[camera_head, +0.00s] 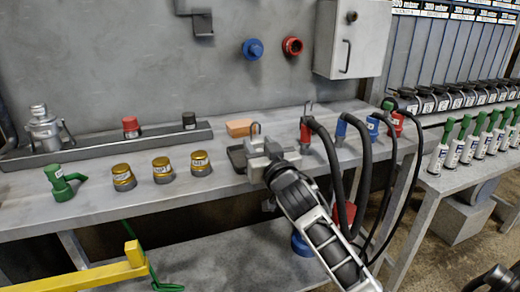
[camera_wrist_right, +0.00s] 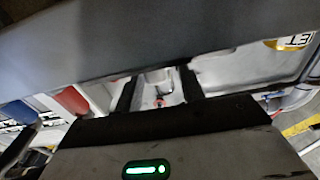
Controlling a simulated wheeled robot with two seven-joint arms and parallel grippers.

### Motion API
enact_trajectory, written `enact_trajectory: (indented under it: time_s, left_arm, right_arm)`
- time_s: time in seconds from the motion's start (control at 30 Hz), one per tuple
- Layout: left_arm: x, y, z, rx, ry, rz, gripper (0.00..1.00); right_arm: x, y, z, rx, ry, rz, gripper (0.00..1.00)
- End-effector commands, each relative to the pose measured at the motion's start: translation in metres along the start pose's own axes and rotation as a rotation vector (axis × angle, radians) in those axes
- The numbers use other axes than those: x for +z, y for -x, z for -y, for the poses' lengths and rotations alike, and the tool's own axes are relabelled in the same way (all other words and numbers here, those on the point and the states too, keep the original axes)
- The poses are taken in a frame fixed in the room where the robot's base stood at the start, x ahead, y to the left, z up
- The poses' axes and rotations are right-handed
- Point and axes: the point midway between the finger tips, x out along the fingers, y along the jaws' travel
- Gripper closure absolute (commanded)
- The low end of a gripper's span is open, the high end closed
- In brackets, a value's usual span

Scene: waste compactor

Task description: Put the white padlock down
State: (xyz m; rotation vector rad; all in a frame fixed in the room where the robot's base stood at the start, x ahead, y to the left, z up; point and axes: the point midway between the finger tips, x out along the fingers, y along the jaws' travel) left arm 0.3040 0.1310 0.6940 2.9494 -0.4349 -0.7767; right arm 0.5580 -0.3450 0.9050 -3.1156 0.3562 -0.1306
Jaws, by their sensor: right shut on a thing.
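My right gripper (camera_head: 262,150) reaches in from the lower right to the middle of the grey workbench (camera_head: 110,208). It is shut on the white padlock, whose thin curved shackle (camera_head: 256,128) shows just beyond the fingers. The fingers hide most of the padlock's body. In the right wrist view a pale piece (camera_wrist_right: 158,78) shows between the two dark fingers, partly covered by a large grey part in front. I cannot tell whether the padlock touches the bench. A small dark tray (camera_head: 238,158) lies beside the gripper's left side. My left gripper is not in view.
An orange block (camera_head: 240,127) lies behind the gripper. Red (camera_head: 305,132) and blue (camera_head: 341,127) hose fittings stand to its right, with black hoses hanging down. Gold-topped cans (camera_head: 201,163) and a green fitting (camera_head: 62,184) stand left. Bare bench lies between cans and front edge.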

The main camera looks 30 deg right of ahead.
Motion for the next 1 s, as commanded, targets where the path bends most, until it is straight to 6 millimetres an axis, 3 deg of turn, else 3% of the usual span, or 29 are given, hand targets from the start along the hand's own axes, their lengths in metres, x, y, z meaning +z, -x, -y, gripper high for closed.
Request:
enact_trajectory:
  time_s: [0.37, 0.4, 0.47, 0.8, 1.0]
  left_arm:
    - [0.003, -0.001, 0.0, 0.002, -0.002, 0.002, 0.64]
    - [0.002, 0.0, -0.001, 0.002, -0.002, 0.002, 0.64]
    - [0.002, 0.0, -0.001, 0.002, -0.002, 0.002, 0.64]
    - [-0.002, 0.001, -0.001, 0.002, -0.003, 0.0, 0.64]
    - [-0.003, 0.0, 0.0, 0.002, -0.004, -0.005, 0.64]
  right_arm:
    - [0.005, 0.001, 0.0, 0.0, -0.001, -0.002, 0.97]
    - [0.004, 0.001, 0.0, 0.0, 0.0, -0.001, 0.5]
    - [0.004, 0.001, 0.0, 0.0, 0.0, 0.0, 0.39]
    - [-0.002, 0.0, 0.0, 0.0, 0.001, -0.002, 0.39]
    - [0.002, 0.033, 0.001, -0.001, -0.001, 0.001, 0.39]
